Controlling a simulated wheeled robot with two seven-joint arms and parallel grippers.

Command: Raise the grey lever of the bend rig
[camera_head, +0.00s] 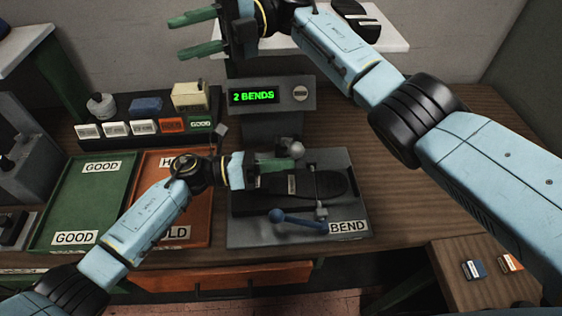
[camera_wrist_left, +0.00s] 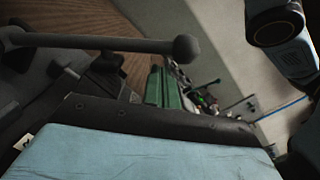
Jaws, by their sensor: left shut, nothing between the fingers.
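The bend rig (camera_head: 243,236) is a dark grey base labelled BEND, with a black shoe sole (camera_head: 325,184) lying on it. The grey lever's round knob (camera_head: 290,148) shows at the rig's back, just beyond my left fingers. In the left wrist view the grey lever (camera_wrist_left: 110,43) is a rod ending in a ball, lying across the upper part of the picture. My left gripper (camera_head: 278,164) is shut and empty, over the rear of the rig close to the knob; contact is unclear. Its green fingers (camera_wrist_left: 163,88) also show in the wrist view. My right gripper (camera_head: 197,33) is open and empty, high at the back.
A blue lever (camera_head: 300,220) lies at the rig's front. A display (camera_head: 253,96) behind reads 2 BENDS. A green GOOD tray (camera_head: 85,200) and an orange tray (camera_head: 200,228) lie to the left. A labelled block rack (camera_head: 143,128) stands behind them. My right arm crosses the right side.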

